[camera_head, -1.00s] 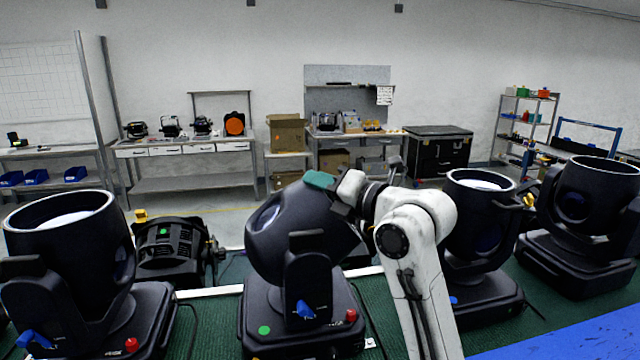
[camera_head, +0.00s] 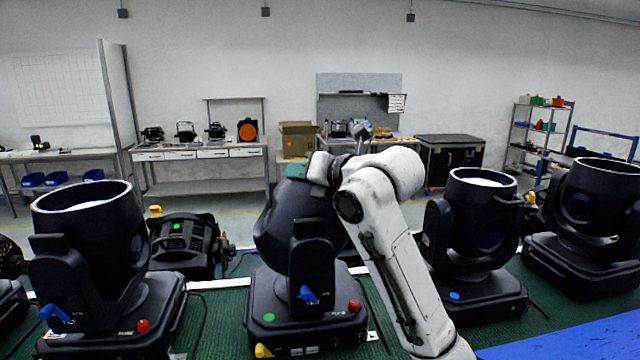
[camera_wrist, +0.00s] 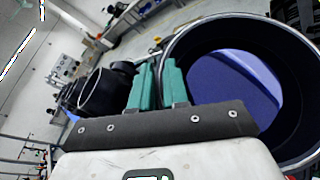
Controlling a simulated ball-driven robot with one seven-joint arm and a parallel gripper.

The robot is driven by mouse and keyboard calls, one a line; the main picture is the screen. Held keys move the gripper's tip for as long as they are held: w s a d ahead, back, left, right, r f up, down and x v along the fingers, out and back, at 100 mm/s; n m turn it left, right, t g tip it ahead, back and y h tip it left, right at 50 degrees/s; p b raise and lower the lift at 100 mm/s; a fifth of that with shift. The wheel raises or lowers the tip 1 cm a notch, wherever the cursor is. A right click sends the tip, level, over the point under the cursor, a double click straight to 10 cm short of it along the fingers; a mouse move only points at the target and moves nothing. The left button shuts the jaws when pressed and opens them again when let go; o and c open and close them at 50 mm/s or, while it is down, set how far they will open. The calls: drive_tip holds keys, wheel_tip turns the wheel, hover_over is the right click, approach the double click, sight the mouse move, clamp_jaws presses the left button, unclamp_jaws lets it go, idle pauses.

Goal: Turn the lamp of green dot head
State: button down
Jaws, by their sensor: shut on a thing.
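The green dot head is a black moving-head lamp on a base (camera_head: 262,335) with a green dot (camera_head: 269,317), a blue lever (camera_head: 308,295) and a red knob (camera_head: 354,306). Its lamp barrel (camera_head: 280,225) is tilted in the yoke, its open end facing away from the head camera. My gripper (camera_head: 295,171) is at the barrel's upper edge, mostly hidden by the barrel and my wrist. In the wrist view, its teal fingers (camera_wrist: 157,75) are shut on the barrel's rim (camera_wrist: 215,22), with the blue lens (camera_wrist: 230,90) inside.
Similar heads stand at left (camera_head: 85,230) and right (camera_head: 475,230), the right one with a blue dot, close to my arm. A black fixture (camera_head: 185,250), also bearing a green dot, lies behind. The green mat (camera_head: 222,315) is clear in narrow gaps. Benches stand by the wall.

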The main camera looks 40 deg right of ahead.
sight(281, 195)
drive_tip(key=w+a+n+g, duration=0.1)
drive_tip(key=w+a+n+h, duration=0.1)
drive_tip(key=a, duration=0.1)
drive_tip(key=shift+w+a+f+g, duration=0.15)
drive_tip(key=shift+w+f+g, duration=0.05)
drive_tip(key=shift+g, duration=0.2)
drive_tip(key=shift+w+a+f+n+g+h, duration=0.4)
drive_tip(key=shift+w+a+f+n, duration=0.1)
drive_tip(key=shift+a, duration=0.2)
drive_tip(key=shift+w+a+f+n+g+h, duration=0.4)
drive_tip(key=shift+a+n, duration=0.1)
drive_tip(key=shift+a, duration=0.15)
drive_tip(key=c, duration=1.2)
unclamp_jaws()
drive_tip(key=shift+f, duration=0.1)
drive_tip(key=b+v, duration=0.2)
drive_tip(key=v, duration=0.8)
drive_tip(key=shift+s+r, duration=0.25)
drive_tip(key=shift+a, duration=0.1)
